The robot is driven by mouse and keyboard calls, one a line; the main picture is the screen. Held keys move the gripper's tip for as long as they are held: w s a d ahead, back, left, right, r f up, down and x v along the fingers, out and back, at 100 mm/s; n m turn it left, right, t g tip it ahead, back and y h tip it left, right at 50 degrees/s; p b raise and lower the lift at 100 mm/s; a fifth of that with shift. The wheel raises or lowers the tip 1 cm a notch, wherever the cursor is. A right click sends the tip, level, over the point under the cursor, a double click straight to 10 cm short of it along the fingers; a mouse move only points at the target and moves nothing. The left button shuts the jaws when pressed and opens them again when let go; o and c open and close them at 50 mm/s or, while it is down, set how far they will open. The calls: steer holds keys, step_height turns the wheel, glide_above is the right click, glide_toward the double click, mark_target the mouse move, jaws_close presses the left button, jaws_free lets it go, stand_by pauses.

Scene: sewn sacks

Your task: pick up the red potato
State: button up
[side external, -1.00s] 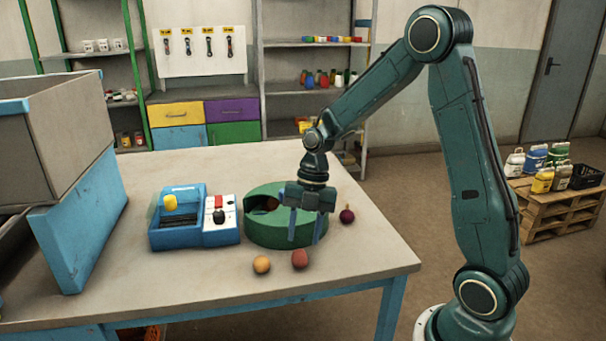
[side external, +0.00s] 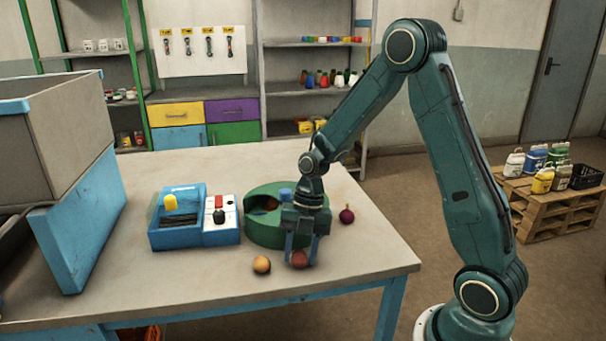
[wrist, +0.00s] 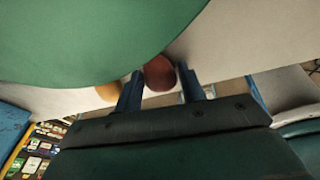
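The red potato (side external: 300,260) lies on the table near its front edge, partly covered by my fingers in the side view. In the wrist view the red potato (wrist: 159,73) shows between my two blue fingers. My gripper (side external: 302,259) points down at the potato, with a finger on each side of it. In the wrist view my gripper (wrist: 160,88) has its fingers apart, with a small gap visible on the right of the potato. I see no firm grip on it.
A yellow-brown potato (side external: 261,264) lies just left of the red one. A green round container (side external: 268,234) stands close behind my gripper. A dark red onion-like item (side external: 347,215) lies to the right. A blue control box (side external: 180,235) stands further left.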

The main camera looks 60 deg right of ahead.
mark_target(300, 252)
steer(key=c, duration=0.6)
steer(key=shift+r, duration=0.2)
step_height(300, 252, up, 20)
steer(key=shift+f, duration=0.15)
stand_by(0.5)
stand_by(0.5)
